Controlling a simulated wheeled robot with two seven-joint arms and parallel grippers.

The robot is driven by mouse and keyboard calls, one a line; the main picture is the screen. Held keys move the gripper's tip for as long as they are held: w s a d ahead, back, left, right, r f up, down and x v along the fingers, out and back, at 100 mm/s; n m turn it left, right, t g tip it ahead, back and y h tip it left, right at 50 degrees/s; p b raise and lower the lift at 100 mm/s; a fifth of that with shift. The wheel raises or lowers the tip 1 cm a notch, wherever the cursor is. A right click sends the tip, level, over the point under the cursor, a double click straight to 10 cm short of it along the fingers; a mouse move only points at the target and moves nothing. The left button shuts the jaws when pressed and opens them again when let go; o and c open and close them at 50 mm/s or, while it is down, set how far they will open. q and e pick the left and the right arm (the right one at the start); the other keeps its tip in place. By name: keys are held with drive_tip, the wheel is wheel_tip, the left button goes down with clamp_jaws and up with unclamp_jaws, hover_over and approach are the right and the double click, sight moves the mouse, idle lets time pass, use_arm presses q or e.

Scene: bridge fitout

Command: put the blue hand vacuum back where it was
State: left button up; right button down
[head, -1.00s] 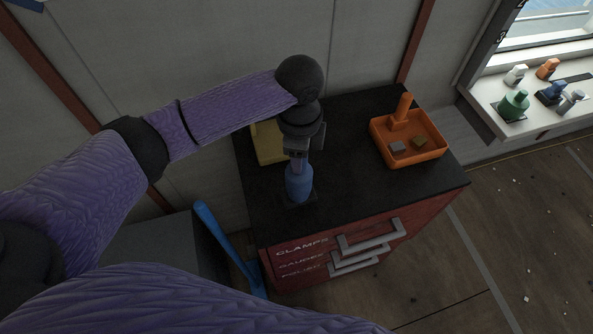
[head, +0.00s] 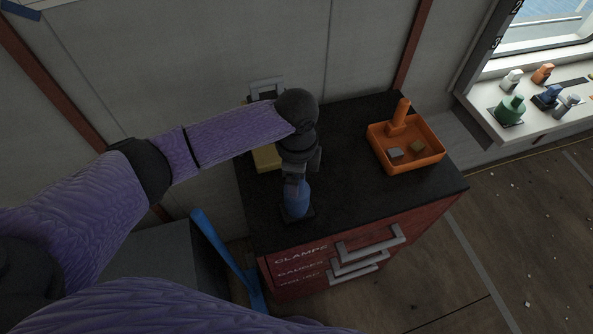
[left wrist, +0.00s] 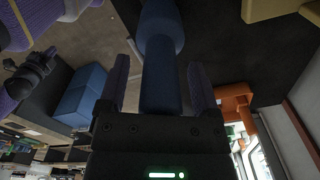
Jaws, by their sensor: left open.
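The blue hand vacuum (head: 297,203) is upright at the front left of the black cabinet top (head: 345,205), over a dark pad (head: 311,214). Its foot appears to rest there. My left gripper (head: 295,178) is directly above it, pointing down, with its fingers around the upper part. In the left wrist view the vacuum's blue handle (left wrist: 161,85) is between the two open fingers (left wrist: 160,88), with gaps visible on both sides. The vacuum's top is partly hidden by the gripper in the head view. My right gripper is out of view.
An orange tray (head: 436,157) with small blocks stands at the right of the cabinet top. A yellow object (head: 266,158) is behind my gripper. Drawer handles (head: 370,240) protrude in front. A blue bar (head: 222,245) leans at the left. Bottles stand on the window sill (head: 480,98).

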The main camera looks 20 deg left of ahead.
use_arm(q)
drive_tip(key=shift+r, duration=0.1)
wheel_tip(320, 180, up, 12)
drive_tip(key=shift+r+p, duration=0.1)
drive_tip(key=shift+p, duration=0.6)
